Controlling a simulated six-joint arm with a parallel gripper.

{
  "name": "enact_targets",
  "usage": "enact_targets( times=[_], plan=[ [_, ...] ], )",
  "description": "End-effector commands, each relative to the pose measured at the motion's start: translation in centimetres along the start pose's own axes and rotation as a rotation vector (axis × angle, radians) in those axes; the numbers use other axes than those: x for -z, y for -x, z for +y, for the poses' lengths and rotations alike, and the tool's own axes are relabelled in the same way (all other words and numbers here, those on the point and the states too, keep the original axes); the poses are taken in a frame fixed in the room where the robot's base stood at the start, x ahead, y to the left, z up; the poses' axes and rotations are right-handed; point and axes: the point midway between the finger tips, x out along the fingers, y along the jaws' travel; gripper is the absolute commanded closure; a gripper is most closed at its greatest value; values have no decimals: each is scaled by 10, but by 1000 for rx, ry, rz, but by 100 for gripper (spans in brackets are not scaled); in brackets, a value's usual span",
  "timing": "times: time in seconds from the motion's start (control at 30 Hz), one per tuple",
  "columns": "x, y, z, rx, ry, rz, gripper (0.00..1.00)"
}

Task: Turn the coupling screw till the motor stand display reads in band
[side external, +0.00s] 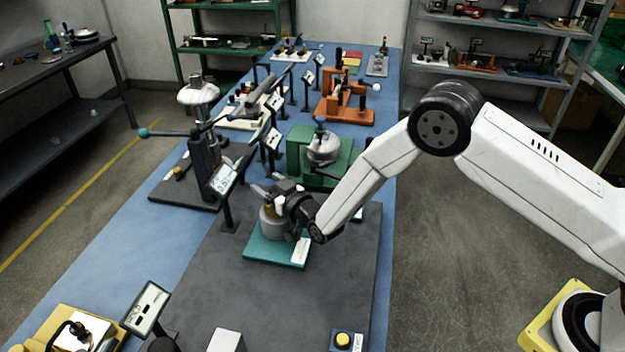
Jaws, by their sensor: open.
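A teal base (262,249) with a grey round body (270,224) stands on the grey mat; it appears to be the motor stand. A brass-coloured part (268,211) shows on top of the body, partly behind my gripper. I cannot make out the coupling screw itself. My gripper (270,192) is open over the top of the grey body, reaching in from the right. I cannot tell whether its fingers touch anything. A tilted display (224,179) on a dark post stands just left of the stand. Its reading is too small to make out.
A black lever press (205,160) stands at the left, a green machine (300,150) behind, and an orange fixture (345,105) farther back. A yellow button box (343,341) and a white block (225,341) lie in front. The mat's right part is clear.

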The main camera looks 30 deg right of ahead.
Motion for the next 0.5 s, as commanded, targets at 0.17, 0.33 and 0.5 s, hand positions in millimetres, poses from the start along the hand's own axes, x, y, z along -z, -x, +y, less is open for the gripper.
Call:
enact_targets(
  times=[0.17, 0.33, 0.5],
  plan=[
    [0, 0, 0, 0, 0, 0, 26],
    [0, 0, 0, 0, 0, 0, 52],
    [0, 0, 0, 0, 0, 0, 100]
  ],
)
